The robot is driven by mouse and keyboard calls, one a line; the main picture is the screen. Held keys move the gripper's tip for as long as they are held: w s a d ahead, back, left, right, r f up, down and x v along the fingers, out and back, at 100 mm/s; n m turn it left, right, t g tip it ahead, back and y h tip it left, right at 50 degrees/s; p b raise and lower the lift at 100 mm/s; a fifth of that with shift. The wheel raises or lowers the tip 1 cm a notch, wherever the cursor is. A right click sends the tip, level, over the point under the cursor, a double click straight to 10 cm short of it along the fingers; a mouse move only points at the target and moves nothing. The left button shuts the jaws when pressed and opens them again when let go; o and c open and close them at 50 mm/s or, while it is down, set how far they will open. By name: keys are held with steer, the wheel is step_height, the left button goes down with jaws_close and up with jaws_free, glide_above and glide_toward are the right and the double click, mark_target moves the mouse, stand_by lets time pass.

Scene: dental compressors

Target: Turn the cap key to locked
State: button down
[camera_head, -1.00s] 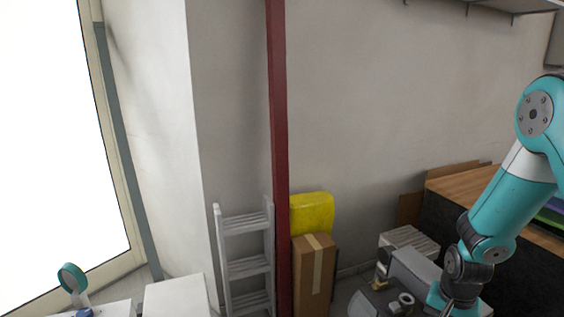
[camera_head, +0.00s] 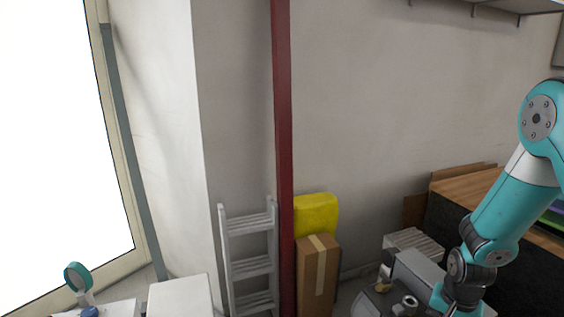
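No cap key can be made out in the head view. A grey machine with small round fittings (camera_head: 408,303) shows at the bottom edge, just left of my arm's end; I cannot tell whether it carries the cap key. My teal arm comes in from the right and reaches down to the bottom edge. My gripper's fingers cannot be made out there, so I cannot see what they touch or hold.
A dark red post (camera_head: 283,150) stands in the middle. A wood-topped bench (camera_head: 465,185) is behind my arm. White units (camera_head: 180,297) stand at the bottom left.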

steer(key=shift+s+a+f, duration=0.1)
steer(key=shift+a+f, duration=0.1)
steer(key=shift+f, duration=0.3)
steer(key=shift+w+a, duration=0.3)
steer(key=shift+a, duration=0.15)
steer(key=shift+s+a+p, duration=0.15)
steer(key=shift+s+p, duration=0.1)
steer(key=shift+p, duration=0.15)
step_height(320, 180, up, 6)
steer(key=p, duration=0.5)
steer(key=shift+w+r, duration=0.1)
